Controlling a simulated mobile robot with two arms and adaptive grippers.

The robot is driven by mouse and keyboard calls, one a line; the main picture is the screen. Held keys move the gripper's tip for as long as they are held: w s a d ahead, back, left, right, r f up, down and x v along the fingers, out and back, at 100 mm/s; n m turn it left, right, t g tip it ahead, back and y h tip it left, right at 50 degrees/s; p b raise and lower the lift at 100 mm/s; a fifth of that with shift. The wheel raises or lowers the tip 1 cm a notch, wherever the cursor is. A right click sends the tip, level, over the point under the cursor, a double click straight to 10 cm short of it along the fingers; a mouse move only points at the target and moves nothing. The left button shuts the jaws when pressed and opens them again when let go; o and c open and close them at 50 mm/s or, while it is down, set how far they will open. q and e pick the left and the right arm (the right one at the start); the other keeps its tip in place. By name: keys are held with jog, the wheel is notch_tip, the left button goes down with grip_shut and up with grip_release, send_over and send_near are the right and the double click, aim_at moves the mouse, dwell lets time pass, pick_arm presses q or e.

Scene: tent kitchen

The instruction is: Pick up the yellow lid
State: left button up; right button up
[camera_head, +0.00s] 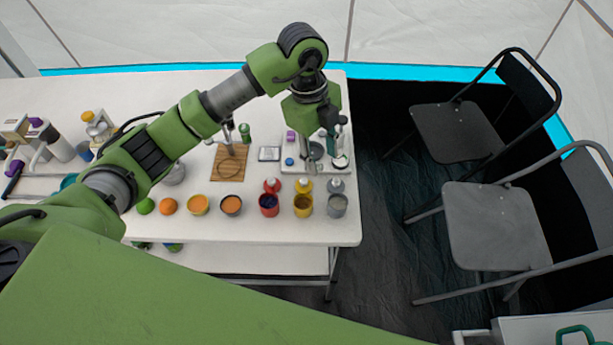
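The yellow lid (304,186) lies on the white table just behind the yellow pot (303,206). A red lid (272,185) is to its left and a grey lid (336,185) to its right. My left gripper (322,150) hangs pointing down above the pale tray behind the lids, apart from the yellow lid. Its fingers are small and dark against the tray, so I cannot tell whether they are open. My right gripper is not in view.
A red pot (269,205) and a grey pot (337,206) flank the yellow one. Bowls and fruit stand to the left. A wooden board (229,164) and a pale tray (292,166) lie behind. Two chairs (495,228) stand right of the table (290,232).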

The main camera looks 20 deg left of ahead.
pick_arm(q)
jog(key=w+a+n+y, duration=0.1)
jog(key=a+y, duration=0.1)
jog(key=a, duration=0.2)
jog(key=p, duration=0.1)
send_over(304, 180)
notch_tip(304, 180, down, 7)
jog(key=shift+f, duration=0.15)
notch_tip(304, 180, down, 5)
jog(key=shift+s+r+p, duration=0.1)
jog(key=shift+r+p, duration=0.1)
jog(key=shift+p, duration=0.9)
jog(key=shift+f, duration=0.55)
jog(key=c, duration=0.5)
